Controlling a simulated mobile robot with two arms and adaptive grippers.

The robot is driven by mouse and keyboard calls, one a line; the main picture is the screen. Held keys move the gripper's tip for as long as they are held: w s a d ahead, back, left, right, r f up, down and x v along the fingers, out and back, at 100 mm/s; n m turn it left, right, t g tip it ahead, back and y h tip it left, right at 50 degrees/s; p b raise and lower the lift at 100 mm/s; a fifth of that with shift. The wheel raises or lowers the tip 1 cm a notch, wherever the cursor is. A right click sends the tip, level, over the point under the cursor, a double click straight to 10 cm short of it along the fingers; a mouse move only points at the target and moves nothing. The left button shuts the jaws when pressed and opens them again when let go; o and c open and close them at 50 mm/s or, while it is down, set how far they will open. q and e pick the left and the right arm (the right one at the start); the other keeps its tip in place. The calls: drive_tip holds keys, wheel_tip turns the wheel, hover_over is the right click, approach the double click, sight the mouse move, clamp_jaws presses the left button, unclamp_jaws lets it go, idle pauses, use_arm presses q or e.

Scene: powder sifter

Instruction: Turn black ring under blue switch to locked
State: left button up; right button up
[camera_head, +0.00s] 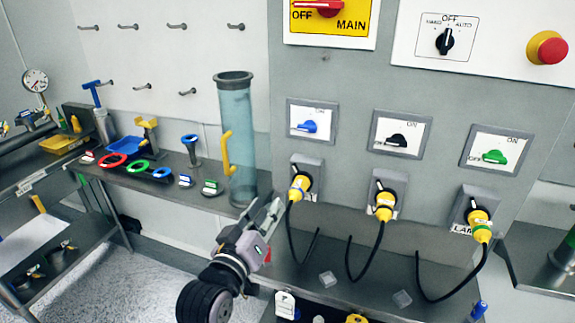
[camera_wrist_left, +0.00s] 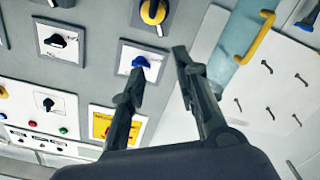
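The blue switch (camera_head: 309,127) sits on a white plate on the grey cabinet. Below it is a socket with a yellow plug (camera_head: 299,188) in it and a black ring (camera_head: 307,180) around the plug, partly hidden by the plug. My left gripper (camera_head: 274,207) is open and empty, below and left of that socket, apart from it. In the left wrist view, the two fingers (camera_wrist_left: 158,64) stand apart in front of the blue switch (camera_wrist_left: 142,62); the yellow plug (camera_wrist_left: 153,12) shows at the top edge. My right gripper is not in view.
A black switch (camera_head: 397,140) and a green switch (camera_head: 494,157) sit to the right, each above its own yellow plug. Black cables hang from the plugs.

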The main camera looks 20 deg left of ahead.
sight(294, 168)
use_arm(q)
drive_tip(key=w+p, duration=0.1)
drive_tip(key=w, duration=0.4)
drive_tip(key=w+p, duration=0.1)
drive_tip(key=w, duration=0.4)
drive_tip(key=w+p, duration=0.1)
drive_tip(key=w, duration=0.4)
drive_tip(key=shift+w+d, duration=0.25)
drive_tip(key=shift+w, duration=0.15)
drive_tip(key=shift+c, duration=0.3)
clamp_jaws()
